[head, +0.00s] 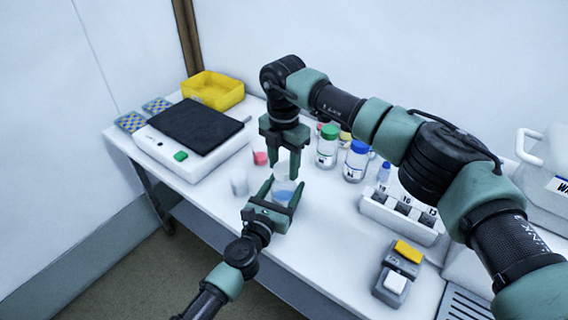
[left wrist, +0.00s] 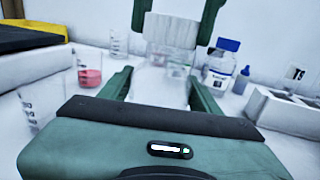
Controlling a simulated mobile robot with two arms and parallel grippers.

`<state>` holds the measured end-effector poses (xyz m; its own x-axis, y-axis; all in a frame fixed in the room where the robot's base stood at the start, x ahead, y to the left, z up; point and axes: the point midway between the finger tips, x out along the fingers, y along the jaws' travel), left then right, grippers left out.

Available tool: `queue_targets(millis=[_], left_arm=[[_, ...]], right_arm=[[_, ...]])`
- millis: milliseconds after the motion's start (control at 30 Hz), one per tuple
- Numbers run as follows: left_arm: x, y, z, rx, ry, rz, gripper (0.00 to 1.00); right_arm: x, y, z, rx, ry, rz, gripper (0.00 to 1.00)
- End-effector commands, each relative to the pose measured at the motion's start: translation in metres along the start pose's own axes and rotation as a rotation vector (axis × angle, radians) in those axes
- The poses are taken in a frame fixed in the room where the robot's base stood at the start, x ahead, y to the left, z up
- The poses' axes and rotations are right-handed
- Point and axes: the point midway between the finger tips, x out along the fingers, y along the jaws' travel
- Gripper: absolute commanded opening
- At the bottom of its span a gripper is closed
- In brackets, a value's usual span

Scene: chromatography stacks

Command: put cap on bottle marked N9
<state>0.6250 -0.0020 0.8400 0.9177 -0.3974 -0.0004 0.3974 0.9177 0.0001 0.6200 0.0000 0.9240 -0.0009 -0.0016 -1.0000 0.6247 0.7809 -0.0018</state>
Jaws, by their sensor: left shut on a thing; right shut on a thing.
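The bottle shows pale between the fingers in the left wrist view (left wrist: 160,88). My right gripper (head: 284,164) points down over it and is shut on a white ribbed cap (left wrist: 170,30). The cap is above the bottle's mouth; whether they touch I cannot tell. No N9 mark is readable on the held bottle.
Behind stand a green-capped bottle (head: 328,146) and a blue-capped bottle (head: 356,161). A clear beaker (head: 239,183) and a beaker with red liquid (head: 260,152) are left. A numbered rack (head: 400,220) is right. A black-topped device (head: 195,126) and yellow bin (head: 214,90) are far left.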

Motion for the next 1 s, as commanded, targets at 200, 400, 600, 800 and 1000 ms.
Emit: queue_targets(millis=[200, 400, 600, 800, 1000], left_arm=[[0.0, 0.0, -0.001, 0.001, 0.001, 0.001, 0.0], [0.0, 0.0, -0.001, 0.001, 0.001, 0.001, 0.0], [0.0, 0.0, -0.001, 0.001, 0.001, 0.001, 0.0], [0.0, 0.0, -0.001, 0.001, 0.001, 0.001, 0.0], [0.0, 0.0, -0.001, 0.001, 0.001, 0.001, 0.0]], right_arm=[[0.004, 0.0, 0.0, 0.0, 0.0, 0.0, 0.08], [0.008, 0.0, 0.0, 0.0, 0.0, -0.001, 0.08], [0.011, 0.0, 0.0, -0.001, 0.0, 0.0, 0.08], [0.011, 0.0, 0.0, 0.086, 0.0, 0.0, 0.08], [0.012, 0.0, 0.0, 0.483, 0.001, 0.0, 0.08]])
